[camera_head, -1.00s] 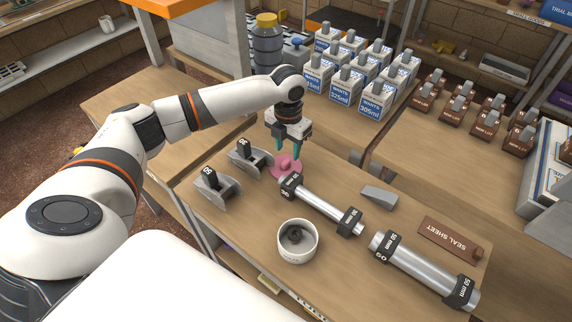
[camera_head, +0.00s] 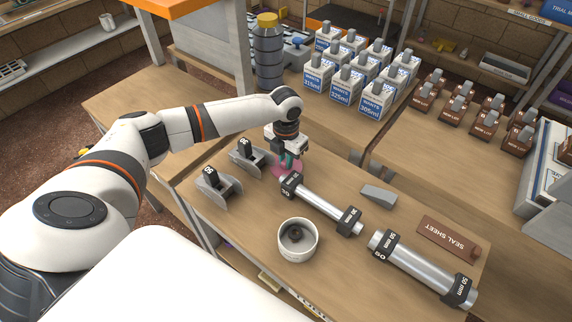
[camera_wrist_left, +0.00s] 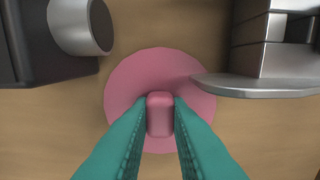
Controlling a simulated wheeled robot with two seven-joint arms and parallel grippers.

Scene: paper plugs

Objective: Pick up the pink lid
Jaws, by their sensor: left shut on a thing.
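The pink lid (camera_head: 284,168) is a round disc with a raised knob, lying on the wooden table beside the end of a metal tube. In the left wrist view the pink lid (camera_wrist_left: 188,70) fills the middle, with its knob between two teal fingertips. My left gripper (camera_head: 288,160) points down over the lid. In the left wrist view the left gripper (camera_wrist_left: 160,118) is shut on the knob, a finger touching each side. In the head view the gripper partly hides the lid. My right gripper is not in view.
A metal tube (camera_head: 322,205) with black collars lies right beside the lid. Two grey stands (camera_head: 217,187) are to the left. A white cup (camera_head: 297,241) stands in front. A larger tube (camera_head: 422,268), a grey block (camera_head: 378,196) and a brown seal sheet (camera_head: 448,236) lie to the right.

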